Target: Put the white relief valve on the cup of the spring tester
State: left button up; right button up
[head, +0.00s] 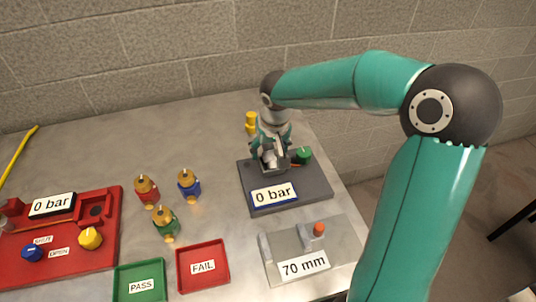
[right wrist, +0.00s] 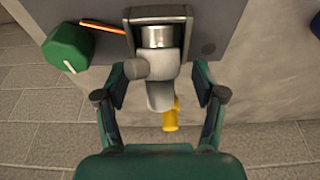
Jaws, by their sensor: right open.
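My right gripper (head: 271,150) is over the back of the dark grey base (head: 318,192) with a "0 bar" display (head: 273,194) and a green knob (head: 304,156). In the right wrist view my right gripper (right wrist: 162,98) is open, with a finger on each side of a whitish, valve-like part (right wrist: 162,70), apart from it. This part has a metal collar and sits against a grey bracket (right wrist: 160,15). I cannot tell whether it rests in a cup. The gripper mostly hides it in the head view. My left gripper is not in view.
Red (head: 146,190), blue (head: 189,184) and green (head: 165,223) valves stand left of the base. A red bench (head: 70,262), green PASS tray (head: 140,268), red FAIL tray (head: 203,255) and "70 mm" gauge plate (head: 345,240) lie in front. A yellow piece (head: 251,122) stands behind.

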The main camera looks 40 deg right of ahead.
jog(key=c, duration=1.2)
grip_shut()
jog(key=shift+r, duration=0.15)
